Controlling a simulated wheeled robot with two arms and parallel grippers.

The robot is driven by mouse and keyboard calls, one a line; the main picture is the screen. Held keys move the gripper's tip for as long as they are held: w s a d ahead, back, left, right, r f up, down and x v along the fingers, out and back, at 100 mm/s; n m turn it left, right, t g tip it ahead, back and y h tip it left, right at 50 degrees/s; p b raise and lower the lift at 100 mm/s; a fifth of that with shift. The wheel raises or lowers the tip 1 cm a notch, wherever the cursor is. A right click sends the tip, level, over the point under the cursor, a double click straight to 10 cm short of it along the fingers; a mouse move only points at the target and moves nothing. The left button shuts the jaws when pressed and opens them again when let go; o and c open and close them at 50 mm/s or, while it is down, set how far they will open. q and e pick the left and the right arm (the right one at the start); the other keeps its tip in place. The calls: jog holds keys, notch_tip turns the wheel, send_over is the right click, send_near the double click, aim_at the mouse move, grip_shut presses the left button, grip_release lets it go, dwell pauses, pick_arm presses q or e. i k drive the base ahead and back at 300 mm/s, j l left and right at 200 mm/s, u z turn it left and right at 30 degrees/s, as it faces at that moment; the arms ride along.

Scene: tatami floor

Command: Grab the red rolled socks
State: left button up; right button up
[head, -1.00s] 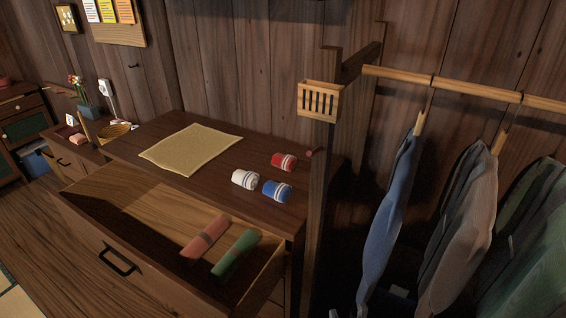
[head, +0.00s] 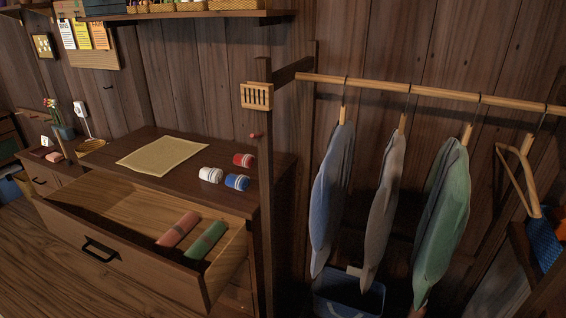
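The red rolled socks (head: 243,160), with white bands, lie on top of the wooden dresser (head: 270,166) near its right end, close to the back wall. White rolled socks (head: 210,175) and blue rolled socks (head: 237,182) lie just in front of them on the same top. All three rolls are apart from my arms. Neither of my grippers shows in the head view.
The dresser's top drawer (head: 120,256) is pulled out, with a red roll (head: 178,229) and a green roll (head: 208,240) inside. A yellowish cloth (head: 162,156) lies on the top. A wooden post (head: 265,220) stands at the dresser's right, beside a rail (head: 380,84) with hanging clothes.

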aim_at(246, 161)
jog(key=i+j+z, duration=0.15)
jog(key=j+z, duration=0.85)
jog(key=i+j, duration=0.05)
jog(key=j, duration=0.05)
